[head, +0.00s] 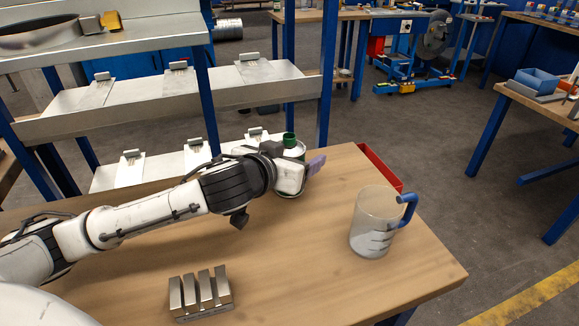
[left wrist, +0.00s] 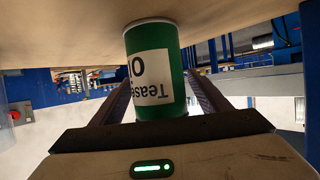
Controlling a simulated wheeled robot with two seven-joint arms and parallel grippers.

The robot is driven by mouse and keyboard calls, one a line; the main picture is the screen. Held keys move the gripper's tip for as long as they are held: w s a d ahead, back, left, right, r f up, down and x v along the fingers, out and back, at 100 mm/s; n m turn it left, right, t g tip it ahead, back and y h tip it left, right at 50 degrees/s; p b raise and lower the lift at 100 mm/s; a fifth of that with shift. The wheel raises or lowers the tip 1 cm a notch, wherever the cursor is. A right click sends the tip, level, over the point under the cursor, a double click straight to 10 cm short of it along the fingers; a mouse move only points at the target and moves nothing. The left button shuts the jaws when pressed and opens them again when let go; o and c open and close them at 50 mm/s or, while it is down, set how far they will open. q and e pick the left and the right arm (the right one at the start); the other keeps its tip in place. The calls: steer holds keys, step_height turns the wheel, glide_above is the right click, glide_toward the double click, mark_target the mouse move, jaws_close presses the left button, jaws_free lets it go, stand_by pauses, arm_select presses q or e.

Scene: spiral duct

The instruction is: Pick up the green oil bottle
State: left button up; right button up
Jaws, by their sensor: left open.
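The green oil bottle (left wrist: 172,45) has a white label with dark letters and appears upside down in the left wrist view. My left gripper (head: 303,170) is open, with one finger on each side of the bottle. In the left wrist view the gripper (left wrist: 158,100) shows some room beside the bottle; contact cannot be told. My right gripper is not in view.
A clear measuring jug (head: 372,226) with a blue handle stands on the right of the table. A slotted metal block (head: 201,292) lies at the front. A red bin (head: 379,167) shows beyond the back edge. A blue-framed shelf (head: 240,90) stands behind. The table's middle is clear.

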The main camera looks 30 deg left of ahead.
arm_select(q)
steer(key=shift+w+f, duration=0.1)
steer(key=shift+w, duration=0.2)
steer(key=c, duration=1.2)
steer(key=shift+c, duration=0.5)
